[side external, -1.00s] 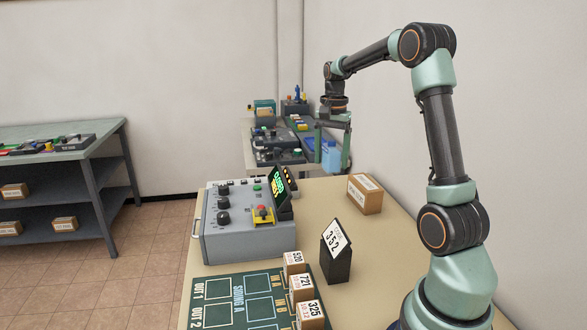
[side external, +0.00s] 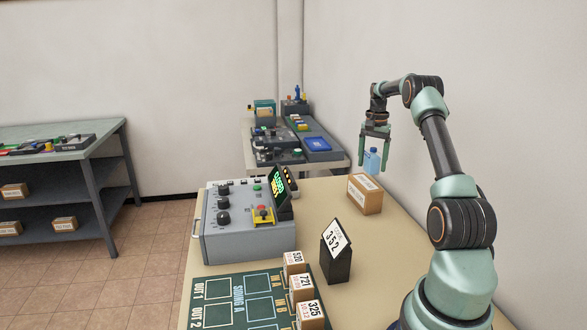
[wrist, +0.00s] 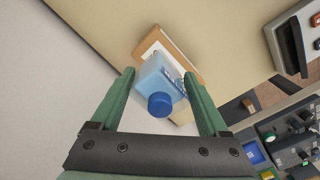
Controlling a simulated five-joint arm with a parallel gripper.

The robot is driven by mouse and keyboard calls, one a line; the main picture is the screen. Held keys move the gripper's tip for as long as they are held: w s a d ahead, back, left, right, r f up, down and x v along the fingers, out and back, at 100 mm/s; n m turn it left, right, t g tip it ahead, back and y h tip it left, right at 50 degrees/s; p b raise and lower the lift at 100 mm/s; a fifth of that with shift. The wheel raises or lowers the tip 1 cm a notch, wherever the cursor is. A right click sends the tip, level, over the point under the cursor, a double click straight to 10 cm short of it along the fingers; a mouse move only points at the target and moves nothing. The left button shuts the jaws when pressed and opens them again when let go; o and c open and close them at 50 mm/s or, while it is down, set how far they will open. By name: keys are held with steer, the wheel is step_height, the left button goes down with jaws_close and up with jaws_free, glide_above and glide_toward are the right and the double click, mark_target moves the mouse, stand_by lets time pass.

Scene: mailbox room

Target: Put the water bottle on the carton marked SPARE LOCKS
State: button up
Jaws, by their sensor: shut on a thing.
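The water bottle (side external: 371,161) is light blue with a darker blue cap. My gripper (side external: 374,167) points down and is shut on it, one finger at each side. The bottle looks upright at the far end of the brown carton (side external: 366,196), close to the height of its top. I cannot tell whether they touch. In the wrist view the bottle (wrist: 158,82) sits between the fingers, cap toward the camera. The carton (wrist: 178,42) shows beneath and beyond it, partly hidden. The carton's label is too small to read.
The grey control console (side external: 250,225) stands left of the carton. A dark stand with a 352 card (side external: 337,250) is nearer. The wall is close on the right.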

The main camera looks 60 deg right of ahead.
mark_target(371, 174)
steer(key=shift+f, duration=2.25)
steer(key=shift+f, duration=0.1)
steer(key=o, duration=1.3)
